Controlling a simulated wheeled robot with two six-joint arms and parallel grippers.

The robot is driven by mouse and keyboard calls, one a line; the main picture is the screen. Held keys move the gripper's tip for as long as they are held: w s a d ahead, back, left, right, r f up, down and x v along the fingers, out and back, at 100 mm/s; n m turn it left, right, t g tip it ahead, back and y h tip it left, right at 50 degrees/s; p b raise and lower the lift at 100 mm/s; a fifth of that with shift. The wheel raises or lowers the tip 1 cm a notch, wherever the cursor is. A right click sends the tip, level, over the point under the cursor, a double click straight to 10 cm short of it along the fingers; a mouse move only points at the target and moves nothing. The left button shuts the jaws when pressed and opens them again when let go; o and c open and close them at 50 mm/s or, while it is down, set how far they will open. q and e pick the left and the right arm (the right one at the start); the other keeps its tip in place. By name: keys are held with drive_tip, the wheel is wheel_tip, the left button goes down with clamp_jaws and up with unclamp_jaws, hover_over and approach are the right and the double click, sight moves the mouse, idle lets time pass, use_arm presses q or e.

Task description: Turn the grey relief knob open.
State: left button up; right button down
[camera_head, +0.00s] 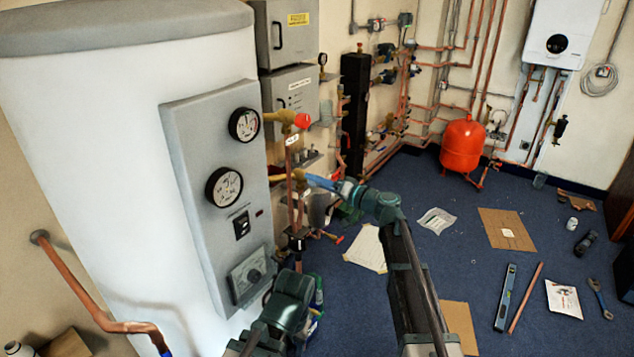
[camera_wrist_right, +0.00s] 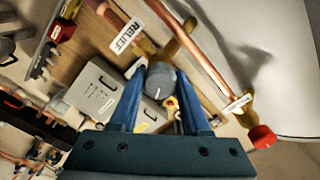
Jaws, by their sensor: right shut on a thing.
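The grey relief knob (camera_wrist_right: 160,80) is round with a white pointer line on its face. It sits on a brass valve beside a white tag (camera_wrist_right: 127,36) reading RELIEF. My right gripper (camera_wrist_right: 160,92) has its two blue fingers on either side of the knob, shut on it. In the head view my right gripper (camera_head: 313,180) reaches left to the brass fittings beside the white cylinder's grey panel. The knob is too small and covered to make out there. My left gripper does not show.
The white cylinder (camera_head: 95,130) with its gauge panel (camera_head: 185,115) stands close on the left. A red-knobbed valve (camera_head: 302,121) is just above my right gripper. Copper pipes run along the wall. A red vessel (camera_head: 463,145) stands at the back. Tools and papers lie on the blue floor.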

idle(0.3)
drive_tip(key=shift+c, duration=1.9)
unclamp_jaws()
drive_tip(key=v, duration=1.3)
drive_tip(key=shift+s+d, duration=0.25)
drive_tip(key=shift+d, duration=0.1)
